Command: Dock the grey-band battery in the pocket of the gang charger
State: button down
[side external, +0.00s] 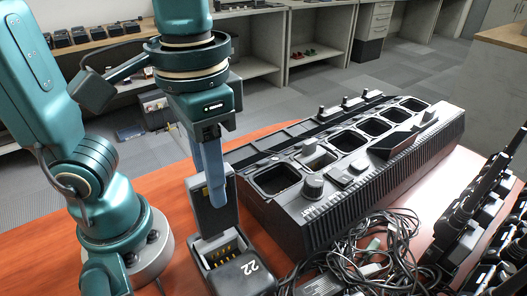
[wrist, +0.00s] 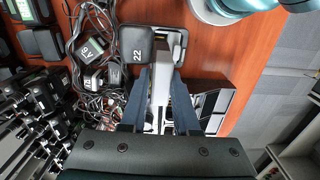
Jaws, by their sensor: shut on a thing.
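My gripper (side external: 210,188) has blue fingers pointing down, shut on a dark, flat battery (side external: 228,212) with a pale grey part near its upper end. The battery is upright, just above or at a small cradle (side external: 205,246) with gold contacts; contact cannot be told. In the wrist view, the battery (wrist: 160,88) shows as a pale slab between the fingers (wrist: 160,98). The long black gang charger (side external: 330,212) lies to the right of the gripper, with a row of open pockets. Its second pocket from the near end shows paler grey inside.
A dark block marked 22 (side external: 246,277) adjoins the cradle. Tangled black cables (side external: 385,245) lie in front of the gang charger. Several radios (side external: 470,210) stand at the right. Bare wooden tabletop (side external: 150,195) shows at the left.

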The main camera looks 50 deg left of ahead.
aim_at(220, 229)
jog(key=shift+f, duration=4.8)
jog(key=shift+f, duration=0.15)
jog(key=c, duration=0.7)
grip_release()
jog(key=shift+o, duration=0.2)
